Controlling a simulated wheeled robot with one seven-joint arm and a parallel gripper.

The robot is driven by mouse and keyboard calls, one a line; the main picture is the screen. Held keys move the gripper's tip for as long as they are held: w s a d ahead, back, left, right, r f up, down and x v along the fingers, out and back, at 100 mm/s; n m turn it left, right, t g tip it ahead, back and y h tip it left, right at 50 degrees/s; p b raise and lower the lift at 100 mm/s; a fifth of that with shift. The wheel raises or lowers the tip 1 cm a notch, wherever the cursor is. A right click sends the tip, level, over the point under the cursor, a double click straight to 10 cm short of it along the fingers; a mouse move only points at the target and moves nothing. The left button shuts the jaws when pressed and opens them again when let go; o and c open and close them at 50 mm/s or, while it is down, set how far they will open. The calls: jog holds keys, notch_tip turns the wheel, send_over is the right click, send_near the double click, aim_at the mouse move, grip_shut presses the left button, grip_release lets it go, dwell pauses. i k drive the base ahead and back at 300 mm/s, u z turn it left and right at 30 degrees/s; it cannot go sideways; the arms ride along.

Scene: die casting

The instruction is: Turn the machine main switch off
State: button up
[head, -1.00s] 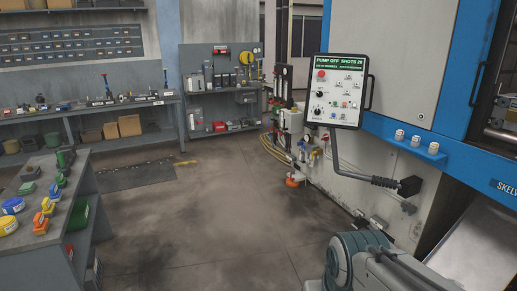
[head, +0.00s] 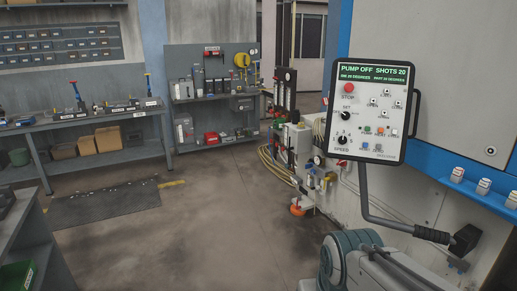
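The blue and white die casting machine (head: 405,195) stands at the right in the head view. Its control panel (head: 378,152) hangs on an arm in front of it, with a green display reading "PUMP OFF SHOTS 20", a red stop button (head: 349,88), and two black knobs, a set selector (head: 346,115) and a speed knob (head: 343,139). I cannot tell which part, if any, is the main switch. My arm shows at the bottom right, below the panel. My gripper is out of the picture.
A pump or valve unit with hoses (head: 300,145) stands beside the machine's left side. A workbench (head: 90,120) and a tool shelf (head: 212,97) line the back. A bench corner (head: 25,225) is at the lower left. The middle floor (head: 180,225) is clear.

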aim_at(341, 162)
jog(key=z, duration=0.15)
jog(key=i, duration=1.75)
jog(key=z, duration=0.35)
jog(key=i, duration=1.4)
jog(key=z, duration=0.05)
